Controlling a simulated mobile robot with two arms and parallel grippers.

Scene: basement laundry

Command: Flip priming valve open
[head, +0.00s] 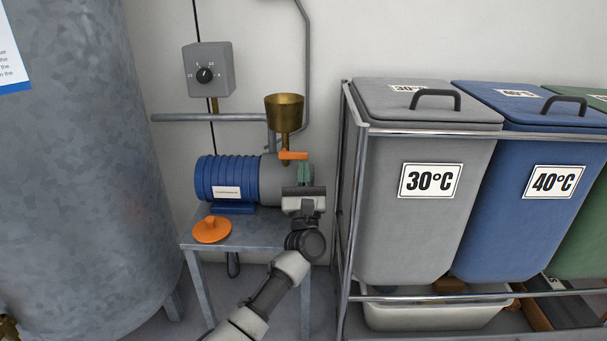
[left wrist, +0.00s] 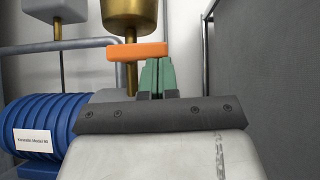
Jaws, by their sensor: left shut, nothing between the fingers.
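The priming valve shows as an orange lever (head: 293,155) on the brass stem under a brass funnel (head: 284,108), above the blue pump (head: 227,177). The lever lies level, crosswise to the stem. In the left wrist view the lever (left wrist: 137,51) sits just beyond and above my fingers. My left gripper (head: 304,174) is shut and empty, with green fingertips (left wrist: 156,76) pointing up close by the lever's right part. I cannot tell if they touch it. My right gripper is not in view.
An orange cap (head: 211,229) lies on the grey metal stand (head: 256,234). A large grey tank (head: 75,180) stands on the left. A chrome rack (head: 346,190) with lidded bins is close on the right. A dial box (head: 208,70) and pipes are on the wall.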

